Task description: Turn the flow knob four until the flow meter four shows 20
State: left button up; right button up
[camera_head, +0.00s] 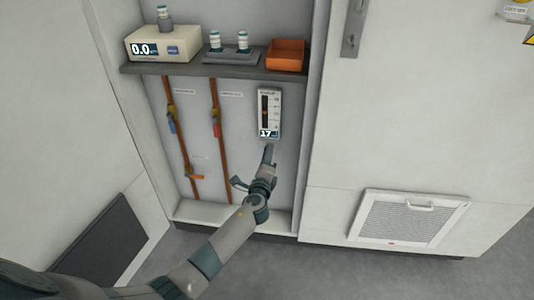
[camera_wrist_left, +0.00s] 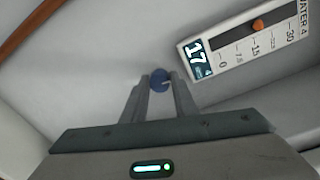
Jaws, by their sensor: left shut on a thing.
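The flow meter four (camera_head: 268,112) is a white upright panel on the back wall of the recess. Its display reads 17, and in the left wrist view the same meter (camera_wrist_left: 247,47) shows its orange float a little above the 15 mark. The flow knob four (camera_wrist_left: 159,80) is a round blue knob beside the meter's display end. My left gripper (camera_wrist_left: 159,85) has its two fingers closed on either side of the knob. In the head view my left gripper (camera_head: 268,150) is just below the meter and hides the knob. My right gripper is not in view.
Above the meter, a grey shelf (camera_head: 205,71) carries a cream device (camera_head: 150,52) reading 0.0, a small rack (camera_head: 231,57) with vials and an orange tray (camera_head: 286,56). Copper pipes (camera_head: 215,125) with valves run down the wall to the left. A white cabinet front stands right.

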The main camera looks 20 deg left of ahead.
pick_arm(q)
jog(key=shift+m, duration=0.9)
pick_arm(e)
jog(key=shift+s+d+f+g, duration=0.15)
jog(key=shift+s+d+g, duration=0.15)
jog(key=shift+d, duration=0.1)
pick_arm(q)
jog(key=shift+f, duration=0.1)
jog(key=o, duration=1.1)
jog(key=shift+c, duration=0.2)
jog(key=shift+s+d+p, duration=0.1)
jog(key=shift+s+p, duration=0.05)
jog(key=shift+p, duration=0.15)
jog(key=p+v, duration=0.1)
jog(key=v, duration=1.6)
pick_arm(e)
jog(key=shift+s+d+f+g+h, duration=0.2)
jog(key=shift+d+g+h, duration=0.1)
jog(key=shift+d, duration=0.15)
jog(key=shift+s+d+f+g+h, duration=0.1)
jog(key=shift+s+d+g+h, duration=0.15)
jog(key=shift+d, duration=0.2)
pick_arm(q)
jog(key=shift+s+f, duration=0.1)
